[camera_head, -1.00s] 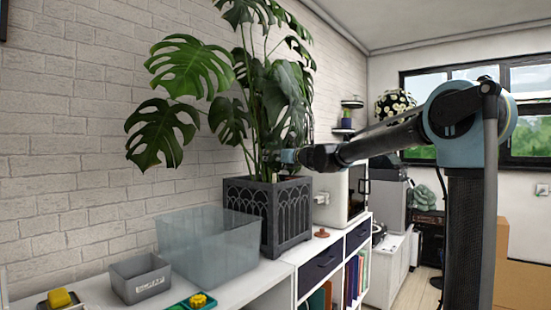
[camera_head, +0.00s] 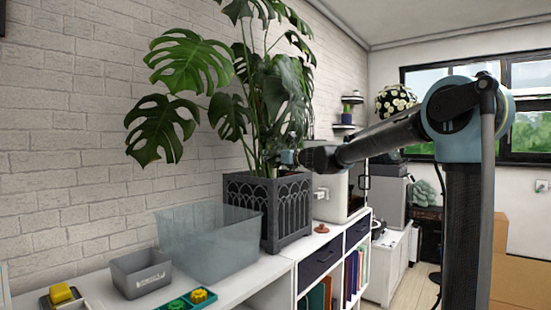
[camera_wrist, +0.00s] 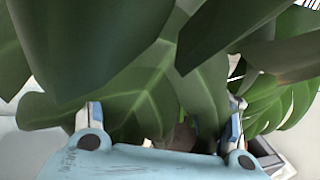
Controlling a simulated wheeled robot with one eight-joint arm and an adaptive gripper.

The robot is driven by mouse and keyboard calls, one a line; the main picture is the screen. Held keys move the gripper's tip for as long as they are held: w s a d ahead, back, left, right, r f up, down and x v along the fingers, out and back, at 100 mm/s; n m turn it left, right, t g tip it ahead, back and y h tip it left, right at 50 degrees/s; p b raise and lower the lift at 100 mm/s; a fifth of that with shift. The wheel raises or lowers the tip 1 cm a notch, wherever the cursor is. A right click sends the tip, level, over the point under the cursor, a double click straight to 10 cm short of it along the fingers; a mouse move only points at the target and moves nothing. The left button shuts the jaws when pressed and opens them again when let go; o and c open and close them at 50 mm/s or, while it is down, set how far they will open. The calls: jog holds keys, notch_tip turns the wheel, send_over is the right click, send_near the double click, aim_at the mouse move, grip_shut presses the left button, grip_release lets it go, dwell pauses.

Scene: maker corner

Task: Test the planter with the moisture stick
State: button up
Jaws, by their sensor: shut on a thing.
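The planter (camera_head: 267,212) is a dark grey box with arched panels. It stands on the white shelf top against the brick wall and holds a tall monstera (camera_head: 190,65). My gripper (camera_head: 284,157) is among the leaves and stems just above the planter's rim. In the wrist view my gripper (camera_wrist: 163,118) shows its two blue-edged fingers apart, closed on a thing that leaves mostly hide. A small brownish patch (camera_wrist: 183,135) shows between the fingers; I cannot tell whether it is the moisture stick or part of the plant. The stick's tip and the soil are hidden.
A translucent bin (camera_head: 208,243) stands left of the planter. A reddish-brown small object (camera_head: 321,228) lies right of the planter. Large leaves crowd my gripper.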

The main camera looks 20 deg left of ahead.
jog(key=shift+f, duration=1.4)
dwell(0.5)
jog(key=o, duration=1.2)
jog(key=v, duration=1.2)
jog(key=shift+w+f, duration=0.1)
jog(key=shift+w, duration=0.05)
